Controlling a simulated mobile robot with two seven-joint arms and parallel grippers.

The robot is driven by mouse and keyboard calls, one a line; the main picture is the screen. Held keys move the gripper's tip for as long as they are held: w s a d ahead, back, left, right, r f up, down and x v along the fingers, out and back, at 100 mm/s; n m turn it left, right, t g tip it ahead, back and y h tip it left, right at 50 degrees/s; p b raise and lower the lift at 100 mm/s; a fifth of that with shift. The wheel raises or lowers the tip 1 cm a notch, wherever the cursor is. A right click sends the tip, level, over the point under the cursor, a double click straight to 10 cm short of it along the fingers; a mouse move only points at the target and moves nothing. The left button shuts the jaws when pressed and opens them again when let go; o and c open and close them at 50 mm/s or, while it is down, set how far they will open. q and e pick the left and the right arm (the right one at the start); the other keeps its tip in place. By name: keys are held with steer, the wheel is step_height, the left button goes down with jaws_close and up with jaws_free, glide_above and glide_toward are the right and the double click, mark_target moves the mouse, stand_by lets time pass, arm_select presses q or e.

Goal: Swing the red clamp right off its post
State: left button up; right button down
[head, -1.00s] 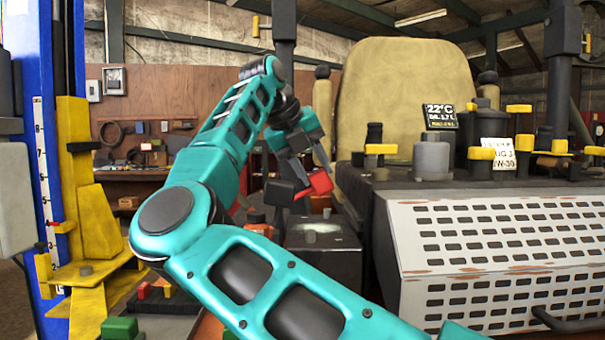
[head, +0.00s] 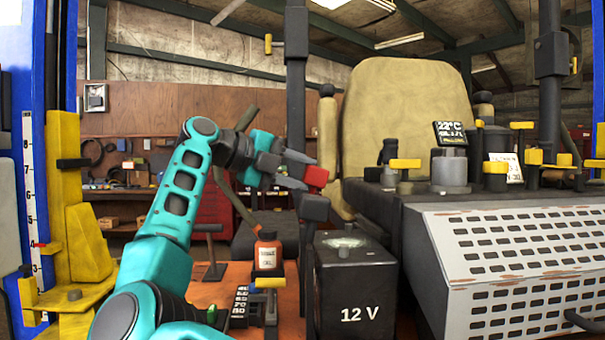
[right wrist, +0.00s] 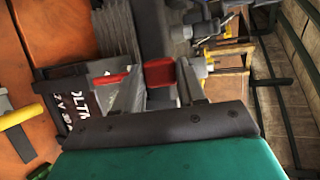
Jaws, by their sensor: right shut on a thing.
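The red clamp (head: 316,177) is at the fingertips of my right gripper (head: 290,172), up and to the left of the black 12 V battery (head: 350,285). In the right wrist view the red clamp (right wrist: 160,72) sits between the two grey fingers of my right gripper (right wrist: 158,90), which is shut on it. The battery top, with a pale round post (head: 345,243), shows below, and a gap shows between it and the clamp. A dark block (head: 315,207) hangs just under the clamp. My left gripper is out of view.
An orange bottle (head: 267,252) stands left of the battery. A dark vertical column (head: 297,90) rises behind the clamp. The seat (head: 405,110) and white perforated panel (head: 520,260) are to the right. A yellow lift part (head: 75,210) is at left.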

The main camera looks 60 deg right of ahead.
steer(key=shift+w+a+n+g+h, duration=0.3)
steer(key=shift+w+a+g+h, duration=0.25)
steer(key=shift+h, duration=0.25)
steer(key=c, duration=0.6)
jaws_free()
steer(key=shift+f, duration=0.1)
steer(key=shift+c, duration=0.2)
steer(key=shift+w, duration=0.1)
steer(key=v, duration=1.2)
steer(key=shift+a, duration=0.35)
steer(key=shift+w+a, duration=0.1)
steer(key=shift+w, duration=0.1)
